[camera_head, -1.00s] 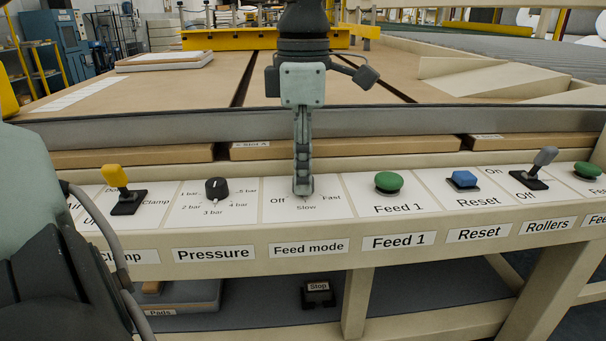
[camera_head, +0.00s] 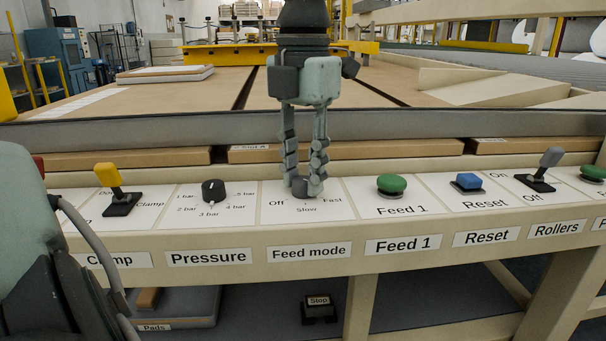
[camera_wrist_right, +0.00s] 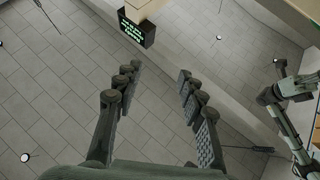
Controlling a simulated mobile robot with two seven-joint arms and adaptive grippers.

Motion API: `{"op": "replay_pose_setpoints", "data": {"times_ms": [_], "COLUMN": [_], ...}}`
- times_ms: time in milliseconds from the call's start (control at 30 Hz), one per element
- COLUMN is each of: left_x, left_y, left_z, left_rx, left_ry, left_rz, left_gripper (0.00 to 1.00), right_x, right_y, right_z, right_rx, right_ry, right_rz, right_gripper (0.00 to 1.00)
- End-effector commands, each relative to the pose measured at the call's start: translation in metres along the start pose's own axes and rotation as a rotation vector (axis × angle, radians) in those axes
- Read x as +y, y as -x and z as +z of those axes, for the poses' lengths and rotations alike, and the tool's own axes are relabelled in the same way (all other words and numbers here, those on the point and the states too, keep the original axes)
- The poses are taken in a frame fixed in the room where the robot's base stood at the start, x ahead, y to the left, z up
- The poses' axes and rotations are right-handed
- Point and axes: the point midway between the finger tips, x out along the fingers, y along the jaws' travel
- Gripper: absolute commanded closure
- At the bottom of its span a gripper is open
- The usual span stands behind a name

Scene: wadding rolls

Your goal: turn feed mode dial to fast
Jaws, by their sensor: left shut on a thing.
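The feed mode dial (camera_head: 300,187) is a small dark knob on a white plate marked Off, Slow and Fast, above the "Feed mode" label (camera_head: 309,252). My left gripper (camera_head: 305,188) points straight down over it, with its two fingers on either side of the dial, shut on it. The fingertips hide much of the dial, so I cannot tell which mark it points to. In the right wrist view my right gripper (camera_wrist_right: 160,85) is open and empty, with its fingers wide apart above the tiled floor.
The black pressure dial (camera_head: 213,191) and yellow clamp lever (camera_head: 109,176) stand to the left. The green Feed 1 button (camera_head: 391,185), blue Reset button (camera_head: 469,181) and grey rollers lever (camera_head: 548,160) stand to the right. A Stop button box (camera_head: 318,309) sits below the panel.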

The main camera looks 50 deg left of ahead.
Motion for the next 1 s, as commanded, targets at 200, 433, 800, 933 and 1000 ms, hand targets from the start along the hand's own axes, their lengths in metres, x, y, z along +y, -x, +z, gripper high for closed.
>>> {"op": "replay_pose_setpoints", "data": {"times_ms": [200,433,800,933,1000], "left_x": [0.000,0.000,0.000,0.000,0.000], "left_y": [0.000,0.000,0.001,0.001,0.001], "left_z": [0.001,0.001,0.001,0.001,0.001], "left_rx": [-0.003,-0.003,-0.003,-0.003,-0.002], "left_ry": [0.102,0.150,0.160,0.160,0.159], "left_rz": [0.000,-0.001,-0.001,-0.001,-0.001], "left_gripper": [1.00,1.00,1.00,0.66,0.58], "right_x": [0.001,0.002,0.002,0.002,0.002], "right_y": [0.001,0.002,0.002,0.002,0.002], "right_z": [-0.007,-0.011,-0.012,-0.012,-0.012], "right_rx": [0.052,0.076,0.083,0.082,0.082], "right_ry": [0.003,0.005,0.005,0.005,0.005], "right_rz": [0.001,0.001,0.001,0.001,0.001], "right_gripper": [0.60,0.60,0.60,0.60,0.60]}}
